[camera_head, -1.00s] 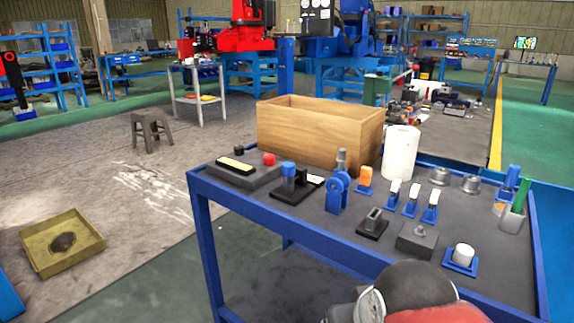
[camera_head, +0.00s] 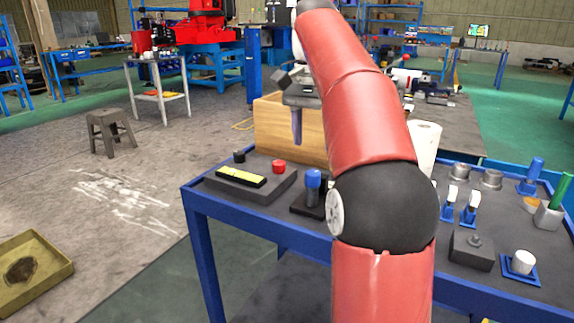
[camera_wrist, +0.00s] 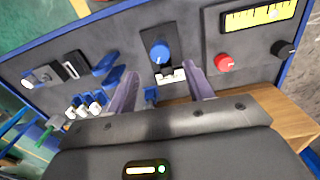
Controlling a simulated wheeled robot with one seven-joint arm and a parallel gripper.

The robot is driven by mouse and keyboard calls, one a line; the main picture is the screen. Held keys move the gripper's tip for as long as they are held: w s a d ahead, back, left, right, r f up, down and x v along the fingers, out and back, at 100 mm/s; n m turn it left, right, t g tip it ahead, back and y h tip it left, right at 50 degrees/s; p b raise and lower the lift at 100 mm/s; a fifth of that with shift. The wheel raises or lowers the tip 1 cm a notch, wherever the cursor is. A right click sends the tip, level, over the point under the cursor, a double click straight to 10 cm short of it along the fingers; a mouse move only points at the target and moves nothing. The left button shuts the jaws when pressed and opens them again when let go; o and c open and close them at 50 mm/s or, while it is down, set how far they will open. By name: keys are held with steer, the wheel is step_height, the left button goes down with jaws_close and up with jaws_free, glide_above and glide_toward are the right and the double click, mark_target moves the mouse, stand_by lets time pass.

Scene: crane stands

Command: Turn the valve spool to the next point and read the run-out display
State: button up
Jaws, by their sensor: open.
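A blue-capped piece (camera_head: 313,180) stands upright on a black base on the blue-framed bench; I take it for the valve spool. In the wrist view its blue top (camera_wrist: 160,50) lies beyond and between my fingers, with white parts beside it. The display (camera_head: 242,176), a yellow strip on a grey box, is left of it and also shows in the wrist view (camera_wrist: 258,17); its reading is too small to read. My gripper (camera_head: 297,138) is open and empty, pointing down above the back of the bench, apart from the spool. In the wrist view my gripper (camera_wrist: 160,88) shows both fingers spread.
A red knob (camera_head: 278,167) and a black knob (camera_head: 239,157) sit on the display box. A wooden box (camera_head: 268,130) stands behind my gripper. A white roll (camera_head: 425,145), a grey block (camera_head: 472,250) and small blue holders are at the right. My arm hides the bench middle.

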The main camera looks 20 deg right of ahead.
mark_target(313, 173)
steer(key=shift+w+f, duration=0.1)
steer(key=shift+f, duration=0.1)
step_height(313, 173, down, 7)
steer(key=b, duration=0.3)
steer(key=shift+d+f, duration=0.1)
steer(key=shift+f, duration=0.05)
steer(key=c, duration=1)
